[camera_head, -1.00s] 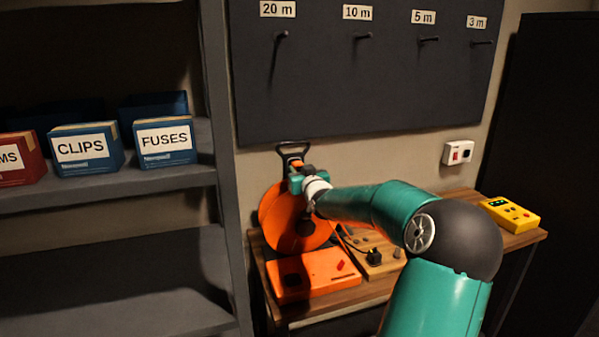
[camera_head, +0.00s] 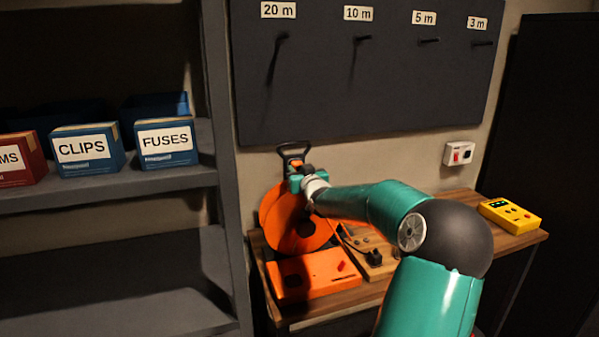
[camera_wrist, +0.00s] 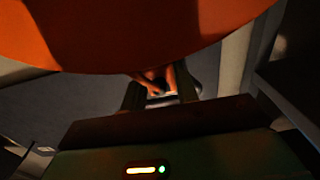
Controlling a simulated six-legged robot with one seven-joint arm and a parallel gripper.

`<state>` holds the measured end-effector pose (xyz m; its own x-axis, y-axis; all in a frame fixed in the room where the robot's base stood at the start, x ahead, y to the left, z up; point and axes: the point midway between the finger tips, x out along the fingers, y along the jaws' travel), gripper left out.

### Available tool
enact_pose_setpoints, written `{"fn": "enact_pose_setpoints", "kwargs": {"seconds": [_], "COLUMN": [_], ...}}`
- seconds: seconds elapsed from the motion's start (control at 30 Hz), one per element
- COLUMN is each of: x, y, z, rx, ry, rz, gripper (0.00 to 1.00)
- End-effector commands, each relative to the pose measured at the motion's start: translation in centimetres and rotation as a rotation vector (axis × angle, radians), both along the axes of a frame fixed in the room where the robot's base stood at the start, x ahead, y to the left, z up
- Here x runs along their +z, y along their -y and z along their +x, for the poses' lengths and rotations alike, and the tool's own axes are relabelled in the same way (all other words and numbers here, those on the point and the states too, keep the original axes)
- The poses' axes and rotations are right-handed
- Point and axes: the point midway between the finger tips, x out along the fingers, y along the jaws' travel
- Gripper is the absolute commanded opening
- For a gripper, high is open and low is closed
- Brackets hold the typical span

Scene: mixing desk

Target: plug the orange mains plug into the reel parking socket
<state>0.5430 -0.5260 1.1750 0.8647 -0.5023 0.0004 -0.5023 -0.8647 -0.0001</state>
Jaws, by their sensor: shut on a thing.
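The orange cable reel (camera_head: 285,222) stands upright on the desk with a black carrying handle (camera_head: 294,152) on top. My gripper (camera_head: 297,181) is at the top of the reel, just below the handle. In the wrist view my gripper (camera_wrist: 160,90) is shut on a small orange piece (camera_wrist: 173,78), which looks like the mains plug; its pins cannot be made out. The reel's flat orange base (camera_head: 325,275) has a dark round patch (camera_head: 292,281) that may be the parking socket; I cannot tell. The large orange disc fills the top of the wrist view.
A wooden block with black plugs (camera_head: 375,258) sits right of the reel. A yellow tester (camera_head: 511,215) lies at the desk's right end. Grey shelving (camera_head: 228,200) stands close on the left. My arm covers part of the desk.

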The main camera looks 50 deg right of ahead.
Motion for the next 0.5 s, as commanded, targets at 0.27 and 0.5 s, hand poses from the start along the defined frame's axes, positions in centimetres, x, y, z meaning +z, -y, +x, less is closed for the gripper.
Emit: {"fn": "enact_pose_setpoints", "kwargs": {"seconds": [0.27,0.5], "x": [0.01,0.04], "y": [0.04,-0.03], "z": [0.07,-0.11], "rx": [0.000,-0.001], "ry": [0.000,-0.001], "rz": [0.000,-0.001], "gripper": [0.56,0.56]}}
